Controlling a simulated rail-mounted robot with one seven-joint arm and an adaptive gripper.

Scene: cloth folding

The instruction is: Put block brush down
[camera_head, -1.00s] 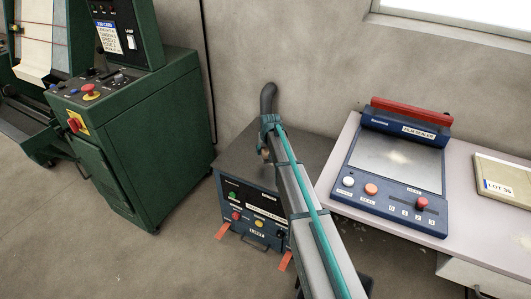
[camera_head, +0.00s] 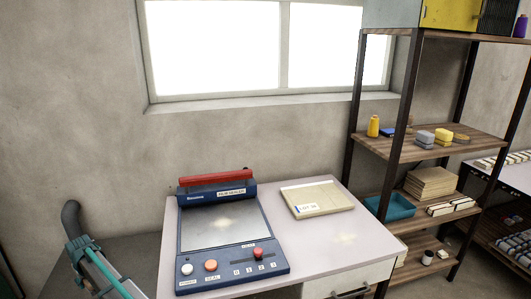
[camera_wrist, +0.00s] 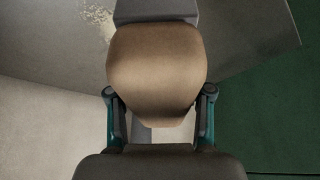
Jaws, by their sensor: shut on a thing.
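The block brush (camera_wrist: 157,62), a tan rounded block with a grey part at its far end, fills the middle of the wrist view. My gripper (camera_wrist: 159,94) is shut on it, with one teal finger on each side. The brush's underside is hidden, and I cannot tell whether it touches anything below. In the head view, a grey and teal arm part shows at the lower left; the brush cannot be made out there.
A dark grey surface (camera_wrist: 262,30) and green surface (camera_wrist: 265,120) lie beyond the brush. A pale table (camera_head: 345,235) carries a blue sealer (camera_head: 222,229) and a flat lot box (camera_head: 317,197); its front right is clear. A shelf rack (camera_head: 430,146) stands right.

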